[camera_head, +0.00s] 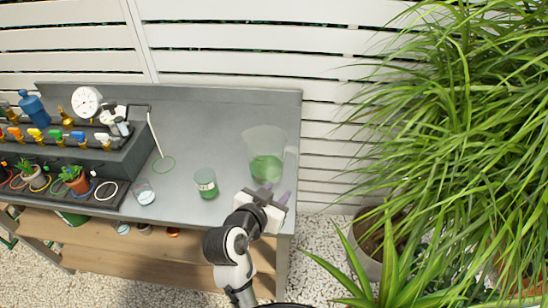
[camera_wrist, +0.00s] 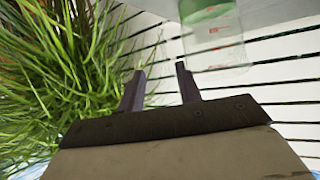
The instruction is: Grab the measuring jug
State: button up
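The measuring jug (camera_head: 264,140) is clear, with a handle on its right side and green contents at the bottom. It stands upright near the right end of the grey bench. In the wrist view the jug (camera_wrist: 222,52) appears upside down at the top right, with red marks on its wall; its handle cannot be made out there. My gripper (camera_head: 277,194) is just in front of the jug, at the bench's front right. In the wrist view my gripper (camera_wrist: 160,70) has its two fingers apart, with nothing between them. The jug lies outside the fingers, to their right.
A small beaker with green contents (camera_head: 206,184) and a small glass (camera_head: 144,192) stand left of the jug on the bench (camera_head: 225,115). A rack with coloured valves (camera_head: 85,140) fills the left end. A large grassy plant (camera_head: 470,130) is at the right.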

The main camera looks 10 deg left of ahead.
jog(key=w+f+b, duration=0.1)
jog(key=b, duration=0.1)
jog(key=w+b, duration=0.1)
jog(key=b, duration=0.1)
jog(key=shift+d+f+b, duration=0.3)
jog(key=shift+d+f, duration=0.05)
jog(key=x, duration=0.2)
jog(key=b+x, duration=0.1)
jog(key=x, duration=0.2)
jog(key=shift+w+d+r+b, duration=0.15)
jog(key=shift+w+r+b, duration=0.15)
jog(key=shift+w, duration=0.1)
jog(key=shift+p+x, duration=0.95)
jog(key=shift+x, duration=1.7)
jog(key=shift+f, duration=0.15)
grip_shut()
